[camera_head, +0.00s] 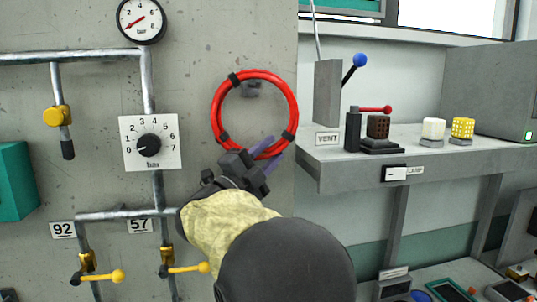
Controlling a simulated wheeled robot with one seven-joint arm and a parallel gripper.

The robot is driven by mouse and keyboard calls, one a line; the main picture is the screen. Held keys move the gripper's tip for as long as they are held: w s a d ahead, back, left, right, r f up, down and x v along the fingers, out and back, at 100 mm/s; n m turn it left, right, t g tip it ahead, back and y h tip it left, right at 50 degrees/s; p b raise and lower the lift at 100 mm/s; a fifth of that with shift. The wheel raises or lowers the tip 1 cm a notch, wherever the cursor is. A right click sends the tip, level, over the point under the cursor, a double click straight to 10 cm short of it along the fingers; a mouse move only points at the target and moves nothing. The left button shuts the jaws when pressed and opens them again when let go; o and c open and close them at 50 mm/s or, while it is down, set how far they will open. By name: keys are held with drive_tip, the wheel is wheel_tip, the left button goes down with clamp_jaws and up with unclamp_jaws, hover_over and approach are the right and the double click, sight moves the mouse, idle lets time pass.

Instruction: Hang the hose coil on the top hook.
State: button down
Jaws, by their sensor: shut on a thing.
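The hose coil (293,98) is a red ring with black bands, upright in front of the grey wall panel. My gripper (262,150) is shut on the lower right part of the coil, with its purple fingers across the tube. A dark grey hook (251,88) shows through the upper part of the ring opening, on the wall. The coil's top passes just above the hook. I cannot tell whether the coil touches the hook or is still in front of it.
A pressure dial (141,20), a bar knob plate (150,142) and pipes with yellow valves (60,115) are on the wall to the left. The wall's right edge is close to the coil.

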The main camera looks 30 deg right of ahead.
drive_tip(key=c, duration=0.9)
unclamp_jaws()
drive_tip(key=shift+c, duration=0.2)
drive_tip(key=shift+s+a+f+b, duration=0.1)
drive_tip(key=shift+a+f+b, duration=0.3)
drive_tip(key=shift+a, duration=0.1)
drive_tip(key=b+v, duration=0.7)
drive_tip(key=v, duration=0.9)
drive_tip(key=shift+a, duration=0.2)
